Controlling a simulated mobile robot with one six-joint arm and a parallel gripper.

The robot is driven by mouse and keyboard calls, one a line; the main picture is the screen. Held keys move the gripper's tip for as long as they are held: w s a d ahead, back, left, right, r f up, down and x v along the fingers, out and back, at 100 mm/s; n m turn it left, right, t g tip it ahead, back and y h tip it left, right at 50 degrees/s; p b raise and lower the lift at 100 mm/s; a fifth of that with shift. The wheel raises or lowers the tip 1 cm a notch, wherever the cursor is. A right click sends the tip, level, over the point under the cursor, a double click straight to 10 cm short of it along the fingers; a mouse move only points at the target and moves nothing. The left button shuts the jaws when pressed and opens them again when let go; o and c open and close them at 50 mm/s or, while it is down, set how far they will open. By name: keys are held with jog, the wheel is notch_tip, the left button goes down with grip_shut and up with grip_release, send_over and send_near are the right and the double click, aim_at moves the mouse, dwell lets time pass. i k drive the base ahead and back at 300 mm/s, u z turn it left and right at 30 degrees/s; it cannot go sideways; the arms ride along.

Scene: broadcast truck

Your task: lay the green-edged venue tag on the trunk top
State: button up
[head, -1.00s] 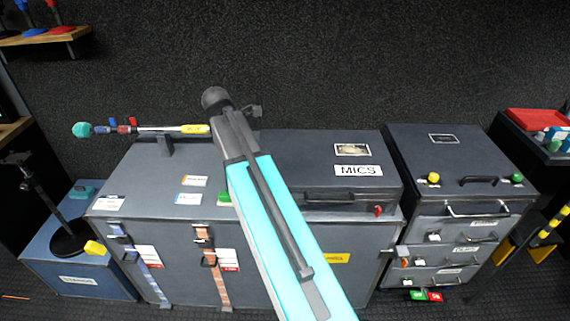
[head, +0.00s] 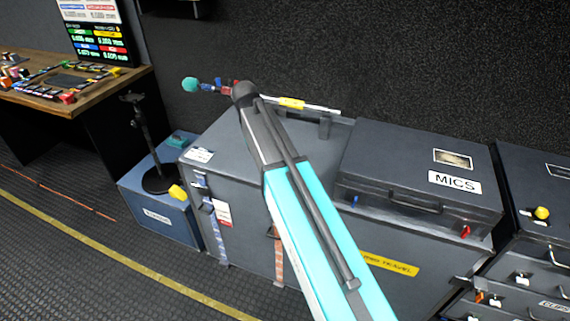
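The large grey trunk (head: 240,140) stands ahead of me against the dark wall. Its top is bare at the left apart from a white label (head: 199,155) near the left edge. My cyan arm crosses in front and hides part of the top and front. I cannot make out a green-edged venue tag. A red-and-white tag (head: 223,213) hangs on the trunk's front at the left. My gripper does not show; only the arm up to a dark joint is visible.
A dark case marked MICS (head: 415,175) takes up the trunk's right side. A boom pole (head: 310,106) lies along the back. A blue case (head: 160,212) with a stand is at the left, a desk (head: 80,93) beyond. Drawers (head: 530,265) stand right.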

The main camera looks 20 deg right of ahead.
aim_at(236, 159)
jog(key=u, duration=1.05)
jog(key=i, duration=0.8)
jog(key=u, duration=1.2)
